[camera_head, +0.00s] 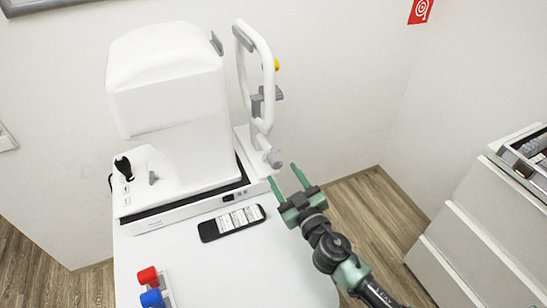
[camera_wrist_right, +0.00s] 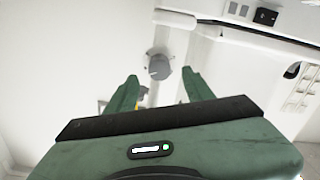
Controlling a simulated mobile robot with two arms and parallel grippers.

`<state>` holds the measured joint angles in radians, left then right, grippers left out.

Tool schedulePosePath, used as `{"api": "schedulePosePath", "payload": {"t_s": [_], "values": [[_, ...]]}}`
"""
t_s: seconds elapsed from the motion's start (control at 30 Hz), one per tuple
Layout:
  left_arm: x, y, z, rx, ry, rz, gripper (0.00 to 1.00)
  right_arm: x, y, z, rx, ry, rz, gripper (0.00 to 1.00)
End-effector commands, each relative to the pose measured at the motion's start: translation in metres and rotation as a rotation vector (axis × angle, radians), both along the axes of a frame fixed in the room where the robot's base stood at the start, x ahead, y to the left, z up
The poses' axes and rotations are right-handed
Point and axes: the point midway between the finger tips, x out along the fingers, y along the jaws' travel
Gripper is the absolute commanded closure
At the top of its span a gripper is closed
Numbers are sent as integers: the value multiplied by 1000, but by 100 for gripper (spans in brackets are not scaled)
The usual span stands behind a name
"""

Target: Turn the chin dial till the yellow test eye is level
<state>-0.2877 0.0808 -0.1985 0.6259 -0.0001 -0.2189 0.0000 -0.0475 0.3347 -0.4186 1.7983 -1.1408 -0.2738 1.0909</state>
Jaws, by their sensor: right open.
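The chin dial (camera_head: 273,158) is a small grey knob low on the white chin-rest frame (camera_head: 268,75). The yellow test eye (camera_head: 277,65) sits high on the frame's right side, partly hidden by the upright. My right gripper (camera_head: 282,172) is open and empty, just in front of the dial in the head view. In the right wrist view, the dial (camera_wrist_right: 159,67) shows between and beyond the fingertips (camera_wrist_right: 159,75); I see no contact. A bit of yellow (camera_wrist_right: 137,103) shows beside the left finger there. My left gripper is not in view.
The white eye instrument (camera_head: 170,90) with a black joystick (camera_head: 123,167) stands left of the frame. A phone-like black device (camera_head: 232,222) and red (camera_head: 147,276) and blue (camera_head: 152,298) pieces lie on the white table (camera_head: 225,275). White drawers (camera_head: 480,235) stand at right.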

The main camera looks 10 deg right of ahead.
Motion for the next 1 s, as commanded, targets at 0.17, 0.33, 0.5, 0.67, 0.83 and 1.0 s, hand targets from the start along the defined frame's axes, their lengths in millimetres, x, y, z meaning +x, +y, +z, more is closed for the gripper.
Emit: {"api": "schedulePosePath", "payload": {"t_s": [0.17,0.33,0.5,0.67,0.83,1.0], "values": [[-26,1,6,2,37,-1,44,31,6,3,-1,-2,-2,48],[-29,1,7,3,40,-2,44,51,10,2,1,0,-1,48],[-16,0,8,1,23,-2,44,58,11,1,0,0,-1,48],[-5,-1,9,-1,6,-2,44,58,11,1,0,1,-1,48],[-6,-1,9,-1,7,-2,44,58,11,0,1,1,-1,81],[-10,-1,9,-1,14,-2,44,58,11,0,1,1,-1,100]]}}
